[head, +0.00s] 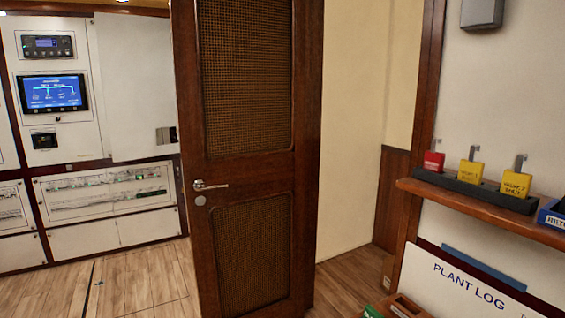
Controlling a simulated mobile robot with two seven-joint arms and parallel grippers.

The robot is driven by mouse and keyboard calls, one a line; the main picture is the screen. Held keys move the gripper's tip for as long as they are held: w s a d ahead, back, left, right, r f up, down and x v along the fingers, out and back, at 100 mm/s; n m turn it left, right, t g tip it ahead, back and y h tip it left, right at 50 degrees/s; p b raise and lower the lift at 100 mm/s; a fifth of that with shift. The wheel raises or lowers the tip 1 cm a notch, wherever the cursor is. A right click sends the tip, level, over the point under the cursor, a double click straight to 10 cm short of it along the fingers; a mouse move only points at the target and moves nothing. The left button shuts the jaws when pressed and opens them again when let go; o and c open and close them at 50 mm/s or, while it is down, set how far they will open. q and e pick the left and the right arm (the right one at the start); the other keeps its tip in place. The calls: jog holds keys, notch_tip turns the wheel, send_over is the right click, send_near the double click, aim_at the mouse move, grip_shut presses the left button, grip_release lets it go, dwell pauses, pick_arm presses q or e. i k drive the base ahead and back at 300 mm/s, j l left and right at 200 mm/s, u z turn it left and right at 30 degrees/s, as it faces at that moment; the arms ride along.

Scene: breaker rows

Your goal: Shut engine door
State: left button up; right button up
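The engine door (250,170) is a dark brown wooden door with two mesh panels, in the middle of the head view. It stands open, swung out into the room, with the white panel wall to its left and a cream wall to its right. Its silver lever handle (210,185) is on the left edge, with a round lock plate (200,200) below it. The bottom of the door is cut off by the frame's edge. Neither of my grippers is in view.
A white switchboard wall (137,95) with a blue screen (54,93) is at the left. A wooden shelf (480,212) at the right carries red and yellow tags. Below it are a "PLANT LOG" board (465,285) and a wooden box (405,308). Wood floor (140,280) is clear at left.

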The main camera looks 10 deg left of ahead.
aim_at(135, 54)
jog(key=i+j+u, duration=0.65)
jog(key=j+u, duration=0.15)
jog(key=i+j+u, duration=0.5)
jog(key=i+u, duration=0.15)
jog(key=i, duration=0.3)
jog(key=i+u, duration=0.3)
jog(key=i, duration=0.3)
jog(key=i+z, duration=0.15)
jog(key=i, duration=0.45)
jog(key=i+j+z, duration=0.2)
jog(key=i, duration=0.45)
jog(key=i+j+z, duration=0.15)
jog(key=i+z, duration=0.25)
jog(key=i+j+z, duration=0.2)
jog(key=z, duration=0.2)
jog(key=i+j+z, duration=0.55)
jog(key=j+z, duration=0.3)
jog(key=i+j+z, duration=0.15)
jog(key=j+z, duration=0.15)
jog(key=j, duration=0.15)
jog(key=i+j+z, duration=0.1)
jog(key=j+z, duration=0.2)
jog(key=j, duration=0.15)
jog(key=j+z, duration=0.3)
jog(key=j, duration=0.15)
jog(key=i+j, duration=0.05)
